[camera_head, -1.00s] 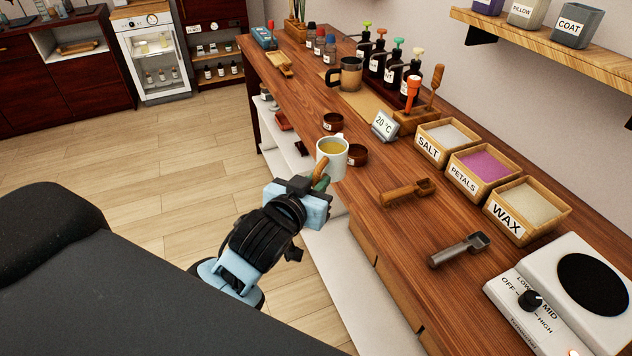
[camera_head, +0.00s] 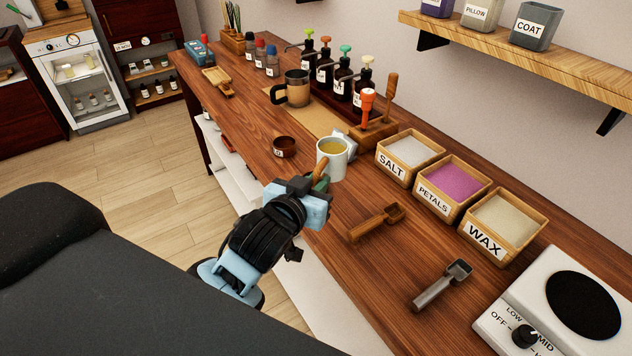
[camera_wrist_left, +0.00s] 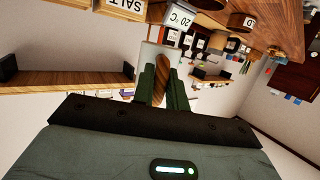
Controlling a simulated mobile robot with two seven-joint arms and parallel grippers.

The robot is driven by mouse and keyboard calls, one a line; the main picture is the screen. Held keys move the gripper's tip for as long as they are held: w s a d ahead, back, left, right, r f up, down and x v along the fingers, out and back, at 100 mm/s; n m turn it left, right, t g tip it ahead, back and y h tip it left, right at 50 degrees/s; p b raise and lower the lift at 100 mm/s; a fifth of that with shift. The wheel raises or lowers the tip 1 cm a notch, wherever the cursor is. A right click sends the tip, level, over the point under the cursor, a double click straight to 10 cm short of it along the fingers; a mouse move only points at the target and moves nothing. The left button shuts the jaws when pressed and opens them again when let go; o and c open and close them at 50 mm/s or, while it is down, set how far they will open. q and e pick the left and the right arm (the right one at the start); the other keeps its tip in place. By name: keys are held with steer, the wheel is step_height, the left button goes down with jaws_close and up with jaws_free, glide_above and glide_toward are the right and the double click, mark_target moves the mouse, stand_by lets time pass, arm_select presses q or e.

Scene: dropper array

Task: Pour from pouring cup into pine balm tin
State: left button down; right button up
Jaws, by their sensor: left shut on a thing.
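The pouring cup (camera_head: 331,160) is a white cup with yellow liquid inside and a wooden handle. My left gripper (camera_head: 320,182) is shut on that handle and holds the cup roughly upright by the bench's front side. The left wrist view shows the handle between my green fingers (camera_wrist_left: 163,84), with the pale cup (camera_wrist_left: 160,56) beyond. A small round dark-brown tin (camera_head: 284,146) stands on the bench left of the cup. It also shows in the left wrist view (camera_wrist_left: 241,21). I cannot read its label. My right gripper is not in view.
A 20 °C display (camera_head: 348,139) is partly hidden behind the cup. A brown mug (camera_head: 297,88) and pump bottles (camera_head: 342,87) stand farther back. A wooden scoop (camera_head: 374,223), a metal scoop (camera_head: 441,285) and labelled boxes including salt (camera_head: 393,168) lie to the right.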

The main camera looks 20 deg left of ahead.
arm_select(q)
steer(key=shift+w, duration=0.3)
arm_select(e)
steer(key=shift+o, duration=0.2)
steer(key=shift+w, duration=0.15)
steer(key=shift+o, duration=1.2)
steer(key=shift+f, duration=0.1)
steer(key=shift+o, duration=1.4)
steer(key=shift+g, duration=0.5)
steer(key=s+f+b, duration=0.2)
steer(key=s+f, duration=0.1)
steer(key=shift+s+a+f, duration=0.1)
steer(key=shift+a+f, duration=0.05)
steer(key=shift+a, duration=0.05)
arm_select(q)
steer(key=s+a+f+n+g+y+p, duration=0.1)
steer(key=a+f+g+p, duration=0.1)
steer(key=a+f, duration=0.1)
steer(key=shift+s+a+f, duration=0.15)
steer(key=shift+a+f, duration=0.1)
steer(key=shift+a, duration=0.65)
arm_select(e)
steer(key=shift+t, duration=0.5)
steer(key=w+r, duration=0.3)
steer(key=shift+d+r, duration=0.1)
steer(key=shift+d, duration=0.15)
arm_select(q)
steer(key=shift+f, duration=0.15)
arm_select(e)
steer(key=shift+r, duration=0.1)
